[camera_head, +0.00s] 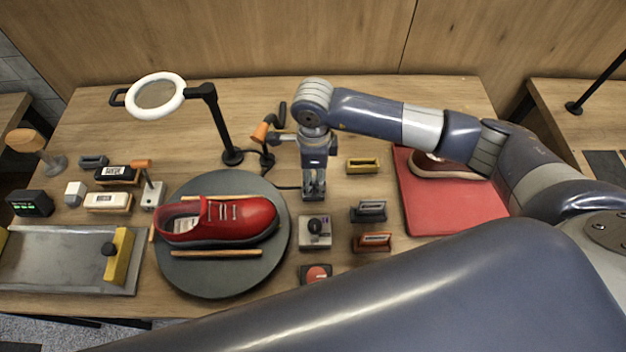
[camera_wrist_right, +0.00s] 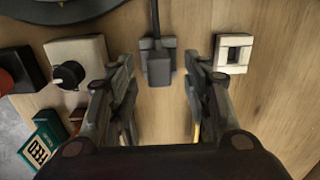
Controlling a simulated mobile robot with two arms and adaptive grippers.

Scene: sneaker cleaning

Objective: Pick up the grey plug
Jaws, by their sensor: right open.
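The grey plug (camera_wrist_right: 157,64) lies on the table in the right wrist view, with its dark cable running up out of the picture. It sits at a dark grey block just beyond my right gripper (camera_wrist_right: 160,100), between the lines of the two fingers. The fingers are apart with nothing between them. In the head view my right gripper (camera_head: 314,192) points down over the table, right of the turntable. The plug is hidden behind it there; only a thin cable shows to its left. My left gripper is not in view.
A white socket block (camera_wrist_right: 233,53) stands beside the plug. A box with a black knob (camera_head: 315,232) is close in front of my right gripper. A red sneaker (camera_head: 222,222) rests on the turntable (camera_head: 215,282).

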